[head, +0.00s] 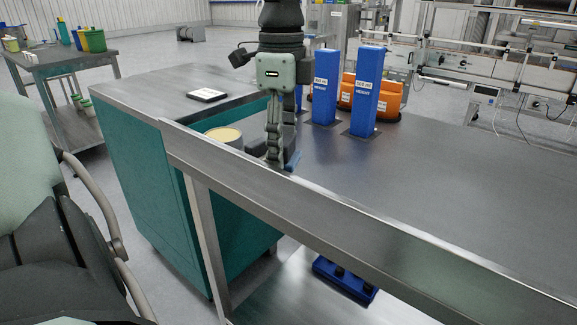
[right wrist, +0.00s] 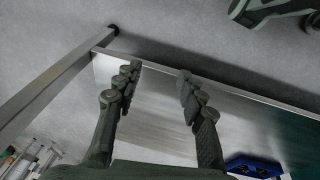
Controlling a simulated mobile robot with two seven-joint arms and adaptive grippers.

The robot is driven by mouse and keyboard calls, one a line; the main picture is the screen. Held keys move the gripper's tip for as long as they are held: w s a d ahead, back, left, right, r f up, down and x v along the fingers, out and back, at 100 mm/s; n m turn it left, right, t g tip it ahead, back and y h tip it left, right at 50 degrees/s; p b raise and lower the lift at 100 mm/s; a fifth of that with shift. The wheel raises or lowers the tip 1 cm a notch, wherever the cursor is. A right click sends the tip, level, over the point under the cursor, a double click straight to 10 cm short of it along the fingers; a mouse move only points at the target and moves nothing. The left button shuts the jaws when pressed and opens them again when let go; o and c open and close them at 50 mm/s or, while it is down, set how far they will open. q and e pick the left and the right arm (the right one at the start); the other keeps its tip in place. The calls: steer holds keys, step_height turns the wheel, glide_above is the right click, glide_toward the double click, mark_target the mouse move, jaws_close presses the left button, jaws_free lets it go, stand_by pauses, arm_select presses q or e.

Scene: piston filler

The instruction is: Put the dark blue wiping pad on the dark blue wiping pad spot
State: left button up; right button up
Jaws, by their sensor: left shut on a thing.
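My left gripper (head: 277,155) points down just behind the raised front edge of the steel bench (head: 420,170). I cannot make out the dark blue wiping pad spot. My right gripper shows in the right wrist view (right wrist: 158,78), open and empty, with a metal surface behind its fingers.
A round tin with pale yellow contents (head: 224,138) stands left of my left gripper. Two tall blue holders (head: 325,90) and an orange case (head: 388,100) stand behind it to the right. A blue tray (head: 343,281) lies below the bench. The bench's right part is clear.

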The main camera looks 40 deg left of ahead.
arm_select(q)
steer(key=shift+w+f, duration=0.1)
steer(key=shift+f, duration=2.3)
steer(key=shift+f, duration=0.1)
steer(key=o, duration=0.8)
steer(key=shift+r, duration=6.15)
